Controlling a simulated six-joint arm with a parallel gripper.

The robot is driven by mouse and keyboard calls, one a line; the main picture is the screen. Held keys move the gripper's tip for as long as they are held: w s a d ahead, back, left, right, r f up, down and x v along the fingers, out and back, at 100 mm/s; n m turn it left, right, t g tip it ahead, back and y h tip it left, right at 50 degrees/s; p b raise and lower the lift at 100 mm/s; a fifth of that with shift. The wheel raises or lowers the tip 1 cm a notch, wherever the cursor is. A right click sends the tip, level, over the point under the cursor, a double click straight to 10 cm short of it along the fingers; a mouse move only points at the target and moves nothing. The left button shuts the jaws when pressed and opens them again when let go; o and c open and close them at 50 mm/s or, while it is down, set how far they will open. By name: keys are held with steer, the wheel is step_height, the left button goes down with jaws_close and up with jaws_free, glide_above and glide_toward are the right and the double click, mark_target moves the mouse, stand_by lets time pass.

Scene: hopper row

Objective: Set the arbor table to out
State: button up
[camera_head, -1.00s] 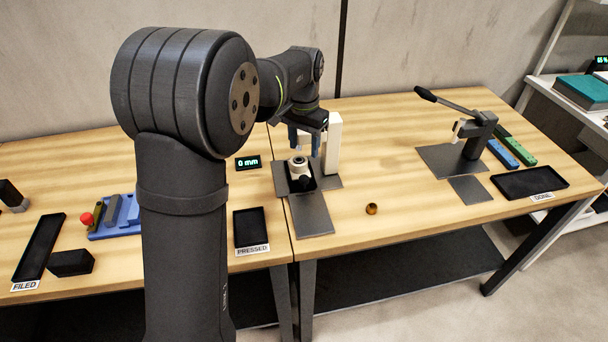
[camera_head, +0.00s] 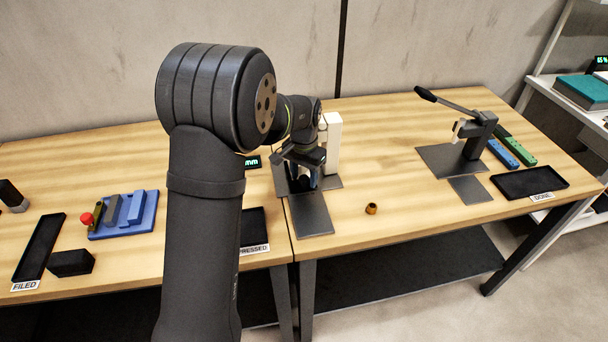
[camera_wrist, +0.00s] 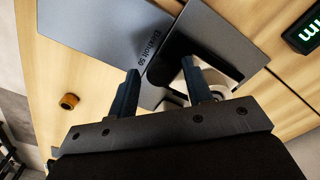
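The arbor press, with a white column (camera_head: 333,142), stands near the seam of the two benches. A grey plate (camera_head: 311,214) extends from it toward the front edge. The press table is mostly hidden by my gripper in the head view. In the wrist view a dark table part (camera_wrist: 178,48) and a white round part (camera_wrist: 212,80) show close to the right finger. My gripper (camera_wrist: 160,68) points down at the press with its two blue-grey fingers apart. It also shows in the head view (camera_head: 304,182). I cannot tell whether a finger touches the table.
A small brass bushing (camera_head: 371,208) lies on the bench right of the plate. A lever press (camera_head: 479,135) and the DONE tray (camera_head: 530,182) stand further right. The PRESSED tray (camera_head: 253,227) is left, partly behind my arm. A display (camera_head: 252,162) stands beside the press.

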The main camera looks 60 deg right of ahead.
jaws_close()
steer(key=s+a, duration=0.9)
steer(key=shift+s+a, duration=0.1)
steer(key=shift+s, duration=0.05)
steer(key=shift+o, duration=0.9)
jaws_free()
step_height(320, 180, up, 18)
steer(key=shift+f, duration=0.25)
steer(key=shift+f, duration=0.15)
